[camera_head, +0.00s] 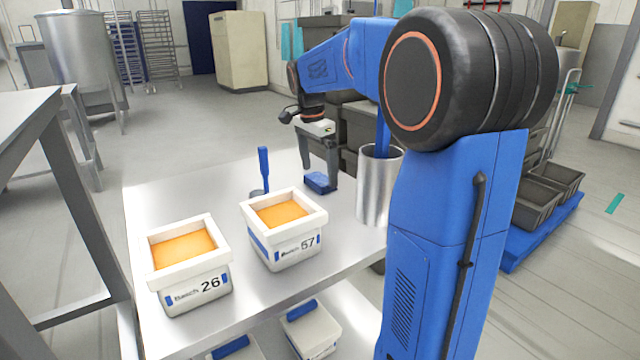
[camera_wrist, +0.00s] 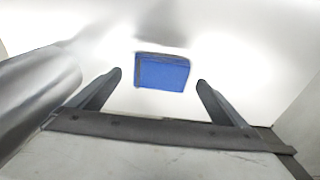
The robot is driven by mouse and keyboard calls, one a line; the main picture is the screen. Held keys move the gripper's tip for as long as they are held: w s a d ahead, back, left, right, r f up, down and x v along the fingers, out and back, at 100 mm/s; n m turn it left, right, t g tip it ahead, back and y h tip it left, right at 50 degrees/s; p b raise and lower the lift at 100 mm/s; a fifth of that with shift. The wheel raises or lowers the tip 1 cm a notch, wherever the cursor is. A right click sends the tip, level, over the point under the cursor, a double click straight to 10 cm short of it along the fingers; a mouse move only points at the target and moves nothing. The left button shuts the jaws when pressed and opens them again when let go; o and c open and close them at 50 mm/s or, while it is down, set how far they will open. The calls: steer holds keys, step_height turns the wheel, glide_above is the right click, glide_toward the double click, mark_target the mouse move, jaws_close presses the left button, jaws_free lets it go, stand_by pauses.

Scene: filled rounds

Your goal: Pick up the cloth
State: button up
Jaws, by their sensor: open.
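The cloth (camera_head: 319,182) is a small blue folded pad lying on the light metal table (camera_head: 180,195). In the wrist view the cloth (camera_wrist: 162,72) lies flat, just beyond and between the two fingertips. My gripper (camera_head: 320,172) points down over the cloth, with its fingers apart and nothing between them. It also shows in the wrist view (camera_wrist: 160,82). In the head view the fingers partly cover the cloth, and I cannot tell the exact height of the fingertips above the table.
A metal cylinder (camera_head: 373,190) stands close right of the cloth, with a blue handle in it. A blue-handled tool (camera_head: 263,170) stands to the left. Two white tubs of orange filling, Batch 57 (camera_head: 290,252) and Batch 26 (camera_head: 197,297), stand nearer. The table's left back is clear.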

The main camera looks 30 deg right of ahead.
mark_target(319, 179)
steer(key=shift+d+f, duration=0.15)
steer(key=shift+f, duration=1.05)
steer(key=c, duration=1.3)
steer(key=shift+o, duration=0.2)
step_height(319, 179, up, 10)
steer(key=shift+o, duration=1.2)
